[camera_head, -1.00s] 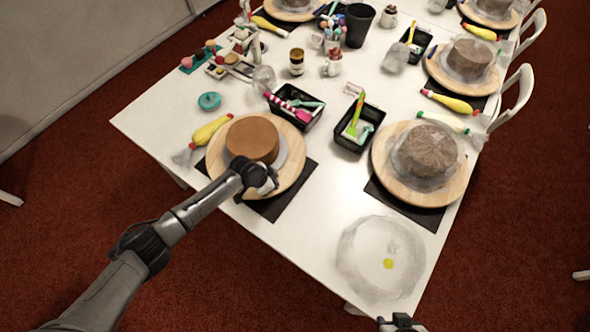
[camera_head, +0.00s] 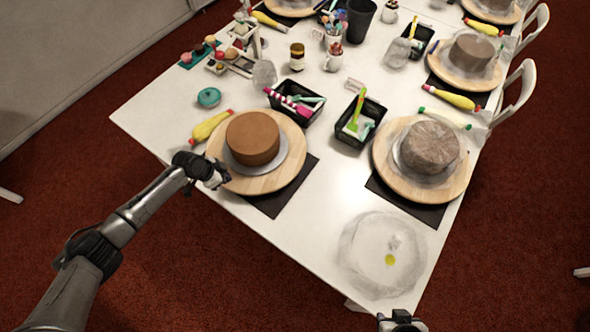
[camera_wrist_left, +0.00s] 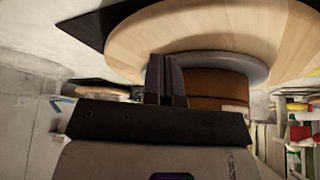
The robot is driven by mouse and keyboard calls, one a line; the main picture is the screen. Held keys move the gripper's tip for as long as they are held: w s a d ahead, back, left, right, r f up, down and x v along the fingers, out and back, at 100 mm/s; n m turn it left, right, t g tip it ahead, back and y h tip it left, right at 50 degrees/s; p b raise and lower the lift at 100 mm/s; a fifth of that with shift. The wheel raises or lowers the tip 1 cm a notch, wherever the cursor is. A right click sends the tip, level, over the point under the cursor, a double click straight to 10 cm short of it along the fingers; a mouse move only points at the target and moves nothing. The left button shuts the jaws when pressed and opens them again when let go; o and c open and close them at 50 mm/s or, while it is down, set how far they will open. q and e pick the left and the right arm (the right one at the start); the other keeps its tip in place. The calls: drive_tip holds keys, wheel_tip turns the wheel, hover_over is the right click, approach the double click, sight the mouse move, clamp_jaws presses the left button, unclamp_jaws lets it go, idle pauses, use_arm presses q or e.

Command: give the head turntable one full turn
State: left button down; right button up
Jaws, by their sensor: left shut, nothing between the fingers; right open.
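The wooden turntable (camera_head: 275,180) at the near left of the table carries a grey disc (camera_head: 288,165) with a smooth brown cake (camera_head: 252,138) on it. My left gripper (camera_head: 216,178) is shut and empty at the turntable's left edge. In the left wrist view its closed fingers (camera_wrist_left: 166,75) overlap the grey disc (camera_wrist_left: 225,62) and reach toward the pale wooden board (camera_wrist_left: 215,28); I cannot tell whether they touch it. The brown cake (camera_wrist_left: 215,84) is partly hidden there. My right gripper (camera_head: 400,322) is open at the bottom edge, mostly cut off.
A dark mat (camera_head: 272,203) lies under the turntable. A yellow piping bag (camera_head: 210,126) lies just behind my left gripper. Black trays (camera_head: 306,110) stand behind. A second turntable (camera_head: 397,180) with a rough cake is to the right.

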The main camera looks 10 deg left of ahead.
sight(245, 188)
use_arm(q)
drive_tip(key=shift+w+a, duration=0.2)
drive_tip(key=shift+a, duration=0.6)
drive_tip(key=shift+f+b, duration=0.15)
drive_tip(key=shift+b, duration=0.15)
drive_tip(key=shift+f+b, duration=1.1)
drive_tip(key=shift+f, duration=0.2)
drive_tip(key=shift+s+d+r+p, duration=0.1)
drive_tip(key=shift+d+r+p, duration=0.05)
drive_tip(key=shift+d+p, duration=0.25)
drive_tip(key=d+p, duration=0.1)
drive_tip(key=d, duration=0.1)
drive_tip(key=s+d+p, duration=0.1)
drive_tip(key=d, duration=0.1)
drive_tip(key=shift+d, duration=0.25)
drive_tip(key=shift+d+p, duration=0.3)
drive_tip(key=shift+d, duration=0.3)
